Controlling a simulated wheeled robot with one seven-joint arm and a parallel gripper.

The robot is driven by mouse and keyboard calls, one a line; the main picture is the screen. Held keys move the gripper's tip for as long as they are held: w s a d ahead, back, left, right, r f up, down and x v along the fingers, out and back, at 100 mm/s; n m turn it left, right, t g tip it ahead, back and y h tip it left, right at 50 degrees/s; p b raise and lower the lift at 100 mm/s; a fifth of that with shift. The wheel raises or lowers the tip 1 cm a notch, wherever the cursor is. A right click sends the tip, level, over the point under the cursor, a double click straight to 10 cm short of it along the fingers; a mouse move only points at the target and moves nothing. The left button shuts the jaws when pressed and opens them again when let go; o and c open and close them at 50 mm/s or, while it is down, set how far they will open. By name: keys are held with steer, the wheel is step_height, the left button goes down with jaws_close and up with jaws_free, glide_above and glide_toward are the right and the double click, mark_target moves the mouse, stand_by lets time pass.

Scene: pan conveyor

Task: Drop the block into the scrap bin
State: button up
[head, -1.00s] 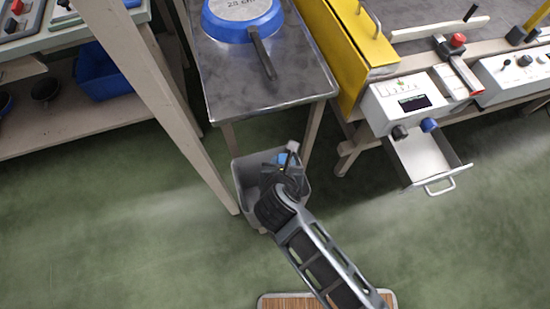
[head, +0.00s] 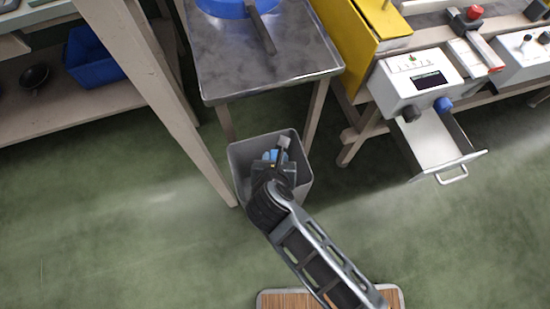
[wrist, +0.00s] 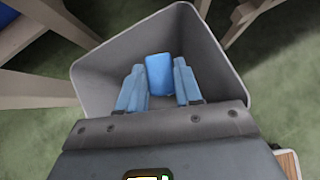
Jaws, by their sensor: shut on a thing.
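The scrap bin (head: 239,152) is a grey open-topped bin on the green floor, below the front edge of the metal table. My gripper (head: 276,154) is over the bin's mouth in the head view. In the wrist view my gripper (wrist: 159,88) has its two blue fingers on either side of a blue block (wrist: 159,70). It is shut on the block, and the bin's grey walls (wrist: 205,50) surround block and fingers in that view. How deep the block is in the bin I cannot tell. My arm hides part of the bin in the head view.
The metal table (head: 270,70) with a blue pan (head: 225,7) stands behind the bin. A wooden leg (head: 165,95) rises close at its left. An open drawer (head: 435,150) juts out at the right. Green floor is clear on both sides.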

steer(key=o, duration=1.1)
steer(key=shift+c, duration=0.2)
steer(key=p+v, duration=0.1)
steer(key=v, duration=0.6)
steer(key=shift+s+r, duration=0.25)
steer(key=shift+s, duration=0.05)
